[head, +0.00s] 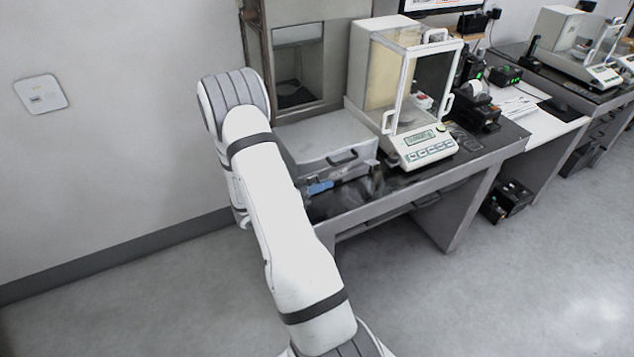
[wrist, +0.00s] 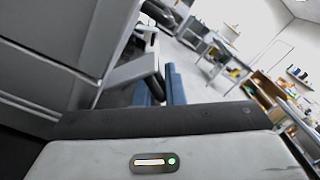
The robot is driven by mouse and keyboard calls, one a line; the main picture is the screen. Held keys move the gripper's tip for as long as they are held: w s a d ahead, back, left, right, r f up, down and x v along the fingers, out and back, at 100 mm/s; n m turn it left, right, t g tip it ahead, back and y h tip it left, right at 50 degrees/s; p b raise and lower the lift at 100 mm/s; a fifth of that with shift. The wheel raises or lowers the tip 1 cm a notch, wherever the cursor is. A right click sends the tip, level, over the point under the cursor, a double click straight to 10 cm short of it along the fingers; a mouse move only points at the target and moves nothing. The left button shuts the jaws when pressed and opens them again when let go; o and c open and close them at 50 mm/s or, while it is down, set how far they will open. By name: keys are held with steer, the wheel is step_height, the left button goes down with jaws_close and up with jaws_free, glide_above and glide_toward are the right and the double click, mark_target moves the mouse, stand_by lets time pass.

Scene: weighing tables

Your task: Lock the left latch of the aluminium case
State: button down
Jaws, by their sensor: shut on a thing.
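The aluminium case (head: 318,138) lies closed on the bench beside the balance, with its dark handle (head: 342,157) on the front face. My gripper's blue fingertips (head: 320,187) are at the lower front of the case, left of the handle. In the wrist view the fingers of my gripper (wrist: 158,88) point away from me beside the large grey side of the case (wrist: 50,60). A light metal piece, seemingly the left latch (wrist: 126,72), reaches to the fingertips, and my gripper is shut on it. My arm hides the case's left end; how far the latch is turned cannot be told.
A glass-walled balance (head: 405,95) stands right of the case. A grey cabinet (head: 325,45) stands behind it. The bench's front edge (head: 400,195) runs below, and the floor (head: 540,250) in front is clear.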

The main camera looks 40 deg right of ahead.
mark_target(317, 173)
steer(key=r+n+p, duration=0.1)
steer(key=n+p, duration=0.1)
steer(key=w+r+n+p, duration=0.1)
steer(key=n+p, duration=0.1)
steer(key=shift+d+n, duration=0.15)
steer(key=shift+n, duration=0.15)
steer(key=n+p, duration=0.1)
steer(key=n, duration=0.1)
steer(key=n+p, duration=0.1)
steer(key=shift+w+d+r+n+p, duration=0.1)
steer(key=shift+w+r+n+p, duration=0.2)
steer(key=shift+w+r, duration=0.1)
steer(key=shift+w+n, duration=0.15)
steer(key=shift+n, duration=0.15)
steer(key=c, duration=1.6)
jaws_free()
steer(key=shift+o, duration=0.2)
steer(key=shift+f, duration=0.1)
